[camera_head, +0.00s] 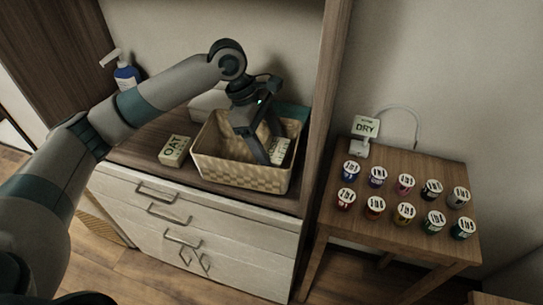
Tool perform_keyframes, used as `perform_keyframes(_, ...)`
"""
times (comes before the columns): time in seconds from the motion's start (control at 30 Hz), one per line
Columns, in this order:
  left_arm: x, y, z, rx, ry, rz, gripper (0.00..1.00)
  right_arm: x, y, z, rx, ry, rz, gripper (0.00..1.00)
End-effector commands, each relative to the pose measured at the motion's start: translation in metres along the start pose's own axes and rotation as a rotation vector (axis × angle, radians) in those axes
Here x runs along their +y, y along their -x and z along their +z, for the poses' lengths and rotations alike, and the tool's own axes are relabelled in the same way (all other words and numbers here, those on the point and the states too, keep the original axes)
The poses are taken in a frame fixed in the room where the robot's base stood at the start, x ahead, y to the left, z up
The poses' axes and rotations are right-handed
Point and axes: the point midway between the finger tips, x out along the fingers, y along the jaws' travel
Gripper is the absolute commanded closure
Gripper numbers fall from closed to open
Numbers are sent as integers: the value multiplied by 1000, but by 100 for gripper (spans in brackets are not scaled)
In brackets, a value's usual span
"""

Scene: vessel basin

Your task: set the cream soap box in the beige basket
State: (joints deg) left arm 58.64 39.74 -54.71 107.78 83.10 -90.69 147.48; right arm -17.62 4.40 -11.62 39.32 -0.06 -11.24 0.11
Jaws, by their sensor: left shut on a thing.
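My left gripper (262,150) reaches down into the beige woven basket (240,174) on the cabinet top. It is shut on a cream soap box (279,151) with dark lettering, at the right side inside the basket. The basket's front wall and the gripper fingers hide part of the box; I cannot tell whether it touches the basket floor. My right gripper is out of view.
A box marked OAT (174,150) stands left of the basket. A blue and white pump bottle (126,74) is at the back left. A pale object (208,101) lies behind the basket. The side table (397,162) holds several coloured jars and a DRY sign (366,127).

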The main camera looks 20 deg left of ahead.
Motion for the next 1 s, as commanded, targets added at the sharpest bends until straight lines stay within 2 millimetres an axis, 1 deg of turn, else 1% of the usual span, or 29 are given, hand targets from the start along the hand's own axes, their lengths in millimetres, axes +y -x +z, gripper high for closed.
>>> perform_keyframes(0.13,0,-5,-2,1,1,-2,56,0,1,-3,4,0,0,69)
perform_keyframes(0.23,-1,-16,-6,0,2,-3,56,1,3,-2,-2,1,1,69)
perform_keyframes(0.33,0,-27,-11,0,2,-2,56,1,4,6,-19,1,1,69)
perform_keyframes(0.43,0,-34,-14,0,1,-2,56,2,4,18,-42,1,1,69)
perform_keyframes(0.57,0,-36,-15,0,0,0,56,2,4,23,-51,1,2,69)
perform_keyframes(0.9,0,-37,-15,0,1,0,56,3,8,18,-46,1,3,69)
perform_keyframes(0.93,0,-37,-15,0,0,0,29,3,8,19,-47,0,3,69)
perform_keyframes(1.0,0,-38,-16,0,0,0,13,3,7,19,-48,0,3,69)
